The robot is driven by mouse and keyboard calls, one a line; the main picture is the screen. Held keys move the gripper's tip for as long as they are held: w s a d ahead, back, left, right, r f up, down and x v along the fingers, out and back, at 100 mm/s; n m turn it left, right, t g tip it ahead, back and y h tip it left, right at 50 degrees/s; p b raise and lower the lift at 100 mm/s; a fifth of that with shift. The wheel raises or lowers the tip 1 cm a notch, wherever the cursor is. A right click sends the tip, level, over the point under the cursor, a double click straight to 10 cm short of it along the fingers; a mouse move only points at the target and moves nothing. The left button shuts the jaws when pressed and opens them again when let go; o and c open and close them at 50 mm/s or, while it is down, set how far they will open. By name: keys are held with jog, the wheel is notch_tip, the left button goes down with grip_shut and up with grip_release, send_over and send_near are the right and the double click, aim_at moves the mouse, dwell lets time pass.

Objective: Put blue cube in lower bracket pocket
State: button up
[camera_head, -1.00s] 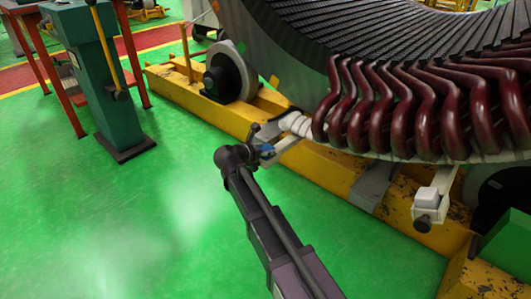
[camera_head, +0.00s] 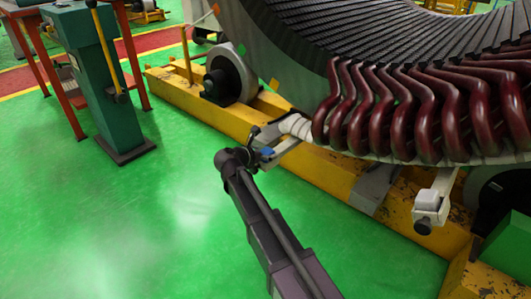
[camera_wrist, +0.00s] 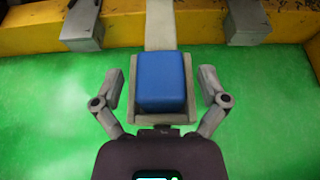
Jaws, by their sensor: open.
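The blue cube (camera_wrist: 161,83) sits on a pale grey bracket (camera_wrist: 160,30) in the wrist view, inside the low rim of its end pocket. My gripper (camera_wrist: 160,76) is open, with one finger to the left and one to the right of the cube and a gap on each side. In the head view the cube (camera_head: 267,153) is a small blue patch at the bracket (camera_head: 285,148), beside my gripper (camera_head: 261,150). My arm partly hides the pocket there.
The large stator (camera_head: 270,50) with dark red coils (camera_head: 400,110) stands above a yellow base frame (camera_head: 325,172). A green post (camera_head: 95,80) stands at left. Green floor is clear between.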

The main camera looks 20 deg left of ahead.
jog(key=shift+r, duration=0.1)
jog(key=shift+r, duration=0.1)
jog(key=p+v, duration=0.4)
jog(key=v, duration=0.8)
jog(key=shift+p, duration=0.4)
jog(key=shift+s, duration=0.1)
